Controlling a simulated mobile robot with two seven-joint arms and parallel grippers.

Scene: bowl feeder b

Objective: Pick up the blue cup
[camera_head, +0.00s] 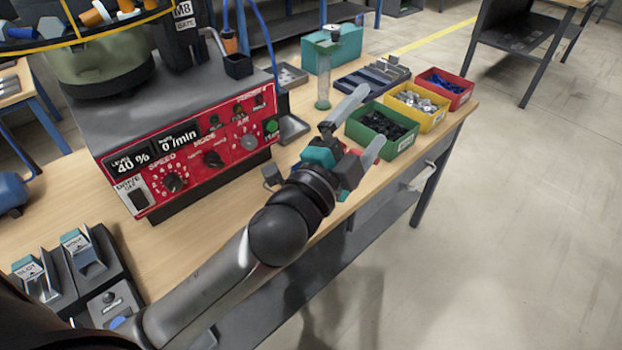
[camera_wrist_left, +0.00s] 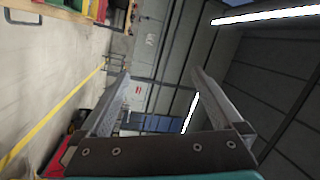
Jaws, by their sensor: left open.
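I cannot make out a thing that is surely the blue cup. In the head view, a rounded blue object (camera_head: 11,192) stands at the left edge of the bench, partly cut off. A small dark-blue part (camera_head: 22,32) lies on the bowl's rim at top left. My left gripper (camera_head: 372,113) is open, over the bench's right front edge and just before the green bin, far from both. In the left wrist view its fingers (camera_wrist_left: 160,75) are apart with nothing between them. My right gripper is not in view.
A green bin (camera_head: 403,143), yellow bin (camera_head: 438,117) and red bin (camera_head: 463,97) hold small parts. A clear tube (camera_head: 323,85) stands behind my gripper. The right floor is open.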

